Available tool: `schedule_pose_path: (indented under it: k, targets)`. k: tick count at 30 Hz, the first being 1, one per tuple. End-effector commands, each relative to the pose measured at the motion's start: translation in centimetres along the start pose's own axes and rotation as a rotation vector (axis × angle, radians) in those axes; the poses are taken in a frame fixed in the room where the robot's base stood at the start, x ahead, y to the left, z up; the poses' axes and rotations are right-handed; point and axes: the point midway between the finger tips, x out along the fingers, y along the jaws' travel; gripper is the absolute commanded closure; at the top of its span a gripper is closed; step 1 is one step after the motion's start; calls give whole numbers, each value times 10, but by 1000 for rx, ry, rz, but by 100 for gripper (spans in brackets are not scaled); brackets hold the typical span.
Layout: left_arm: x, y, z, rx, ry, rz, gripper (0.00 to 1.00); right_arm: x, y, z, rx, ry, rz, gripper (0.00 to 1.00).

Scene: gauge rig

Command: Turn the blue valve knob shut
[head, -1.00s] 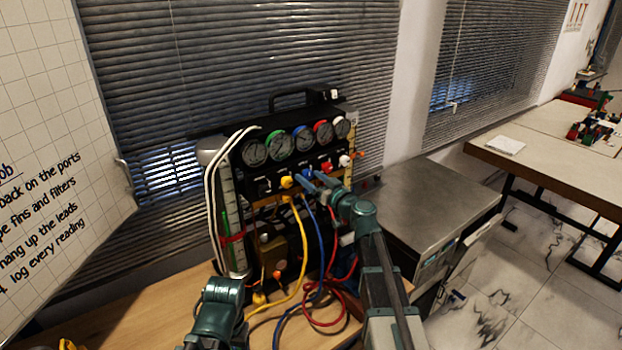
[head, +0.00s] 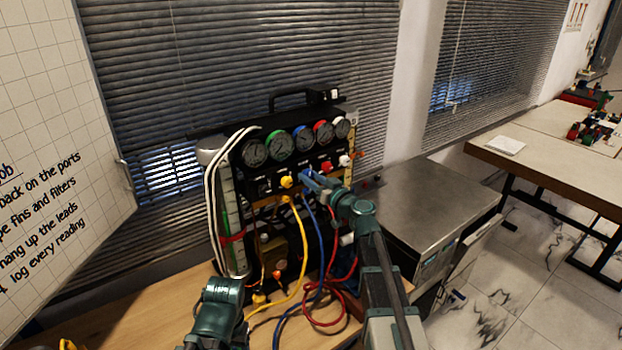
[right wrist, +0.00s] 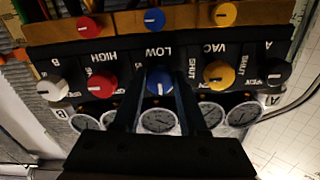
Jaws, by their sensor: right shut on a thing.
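The blue valve knob (right wrist: 160,82) sits on the black gauge panel, between the red and yellow knobs in the right wrist view, by the word LOW. A pale mark shows on its face. My right gripper (right wrist: 160,92) has one finger on each side of the knob and is shut on it. In the head view, my right gripper (head: 309,181) reaches the knob row from the right and covers most of the blue knob. My left arm shows at the lower middle of the head view, but its gripper is not visible.
A red knob (right wrist: 101,85) and a yellow knob (right wrist: 219,74) flank the blue one closely. Gauges (head: 279,143) line the panel top. Yellow (head: 303,255), blue and red hoses hang below my right gripper. A metal-topped cabinet (head: 425,205) stands to the right.

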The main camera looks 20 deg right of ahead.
Motion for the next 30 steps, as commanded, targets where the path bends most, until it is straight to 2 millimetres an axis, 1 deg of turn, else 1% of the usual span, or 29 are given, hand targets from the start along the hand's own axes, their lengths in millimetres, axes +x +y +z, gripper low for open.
schedule_pose_path:
  k: [8,30]
  targets:
    - [0,0,0,0,0,0,31,0,0,0,143,0,0,100]
    - [-1,0,0,0,0,0,31,0,-1,-1,839,0,0,100]
